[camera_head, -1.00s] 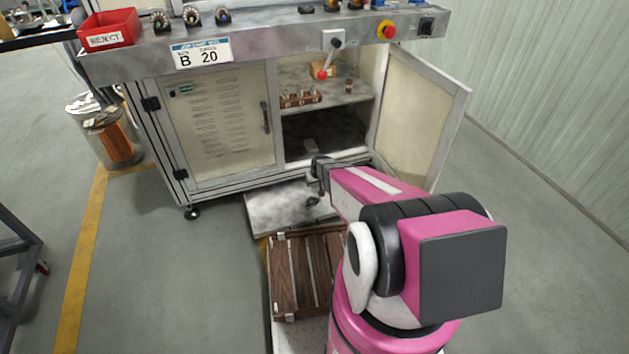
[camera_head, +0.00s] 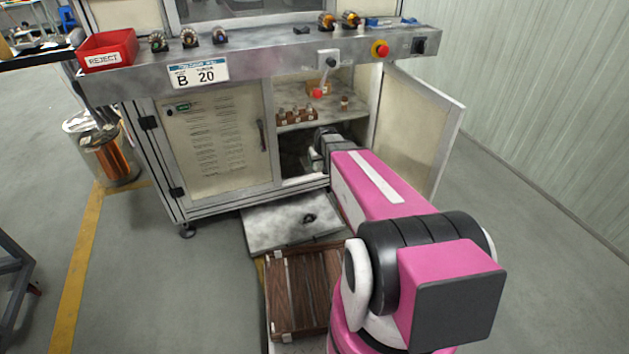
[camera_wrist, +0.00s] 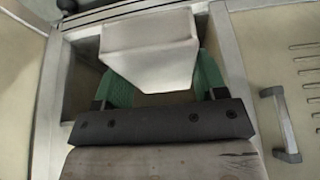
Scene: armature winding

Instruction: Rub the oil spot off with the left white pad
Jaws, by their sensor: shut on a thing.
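My gripper (camera_wrist: 160,78) has green fingers and is shut on a pale white block-like pad (camera_wrist: 149,40), seen between them in the wrist view. In the head view my gripper (camera_head: 318,155) is at the cabinet's open right compartment, mostly hidden by my own arm. The pad cannot be made out there. A small dark spot (camera_head: 308,218), which looks like the oil spot, lies on a grey stained plate (camera_head: 270,232) low in front of the cabinet. My gripper is beyond and above this spot, apart from it.
The cabinet's right door (camera_head: 418,125) stands open; its left door (camera_head: 213,140) is shut. A shelf (camera_head: 325,117) inside holds small parts. A wooden slatted crate (camera_head: 300,290) is below the plate. A red reject bin (camera_head: 107,50) is on the bench.

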